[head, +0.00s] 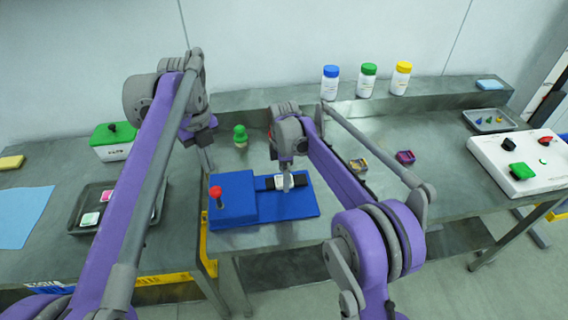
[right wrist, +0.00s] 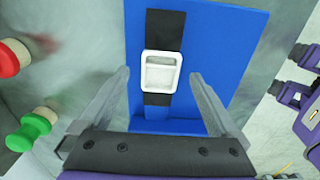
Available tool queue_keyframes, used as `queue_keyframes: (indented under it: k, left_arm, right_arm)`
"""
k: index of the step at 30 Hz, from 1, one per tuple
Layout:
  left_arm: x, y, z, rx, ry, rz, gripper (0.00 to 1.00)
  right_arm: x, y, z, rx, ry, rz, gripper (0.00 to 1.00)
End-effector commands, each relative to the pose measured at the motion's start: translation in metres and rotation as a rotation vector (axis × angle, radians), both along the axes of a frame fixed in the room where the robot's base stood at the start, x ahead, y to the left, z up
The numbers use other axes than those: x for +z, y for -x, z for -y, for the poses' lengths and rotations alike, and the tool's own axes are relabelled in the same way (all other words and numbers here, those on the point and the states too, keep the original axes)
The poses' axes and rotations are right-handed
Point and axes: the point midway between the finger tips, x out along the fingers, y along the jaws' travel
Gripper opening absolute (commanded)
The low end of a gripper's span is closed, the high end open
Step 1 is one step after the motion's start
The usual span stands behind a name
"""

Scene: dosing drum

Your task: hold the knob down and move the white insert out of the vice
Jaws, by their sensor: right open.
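The blue vice base (head: 300,207) lies on the near part of the bench, with a raised blue block at its left. A red knob (head: 215,191) stands upright at the block's left side. The white insert (right wrist: 161,72), a small rectangular frame, sits between the black jaws (right wrist: 165,30) of the vice. My right gripper (right wrist: 158,76) is open above the vice, its fingers on either side of the insert with gaps visible. My left gripper (head: 209,166) hangs above and behind the knob, apart from it; its finger opening cannot be made out.
A green-topped wooden peg (head: 240,136) and a red-topped one (right wrist: 10,58) stand behind the vice. A tray (head: 76,222) lies left, beside a green-lidded box (head: 112,141). Bottles (head: 368,83) line the back ledge. A white control panel (head: 515,165) stands right.

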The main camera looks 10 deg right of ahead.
Motion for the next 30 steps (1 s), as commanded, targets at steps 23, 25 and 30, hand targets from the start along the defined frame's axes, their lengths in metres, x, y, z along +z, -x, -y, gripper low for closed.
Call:
queue_keyframes:
  k: [23, 25, 30]
  left_arm:
    - [0.0, 0.0, 0.0, 0.0, 0.0, 0.0, 0.0]
    - [0.0001, 0.0, 0.0, 0.0, 0.0, 0.0, 0.0]
    - [0.0001, 0.0, 0.0, 0.0, 0.0, 0.0, 0.0]
  right_arm:
    - [-0.0139, 0.0002, 0.0001, 0.0, 0.0, 0.0, 0.43]
    - [-0.0139, 0.0002, 0.0, 0.0, 0.0, 0.0, 0.31]
    - [-0.0138, 0.0002, 0.0, 0.0, 0.0, 0.0, 0.08]
